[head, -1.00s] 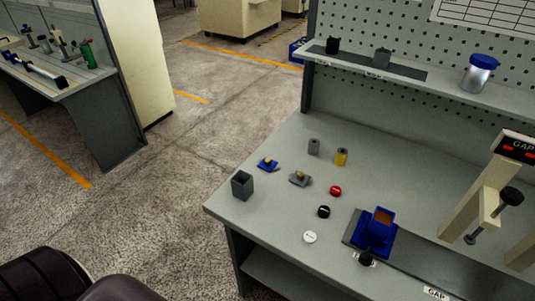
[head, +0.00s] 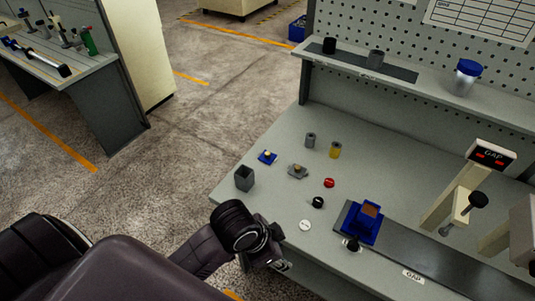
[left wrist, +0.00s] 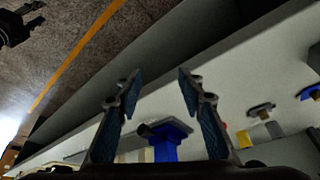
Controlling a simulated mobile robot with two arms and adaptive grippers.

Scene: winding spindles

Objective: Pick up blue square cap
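The blue square cap (head: 267,157) lies flat on the table near its left edge, with a small gold knob on top. In the left wrist view a blue piece at the right edge (left wrist: 312,92) looks like the same cap, partly cut off. My left gripper (head: 280,265) is low at the table's front edge, in front of and apart from the cap. In the left wrist view its two fingers (left wrist: 157,78) stand wide apart with nothing gripped between them. My right gripper is not seen in either view.
A grey square cap (head: 298,171) lies right of the blue one. A dark square cup (head: 244,178) stands at the table's left corner. Grey (head: 310,140) and yellow (head: 335,150) cylinders stand behind. Red (head: 329,183), black and white round caps and a blue fixture (head: 363,222) lie rightward.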

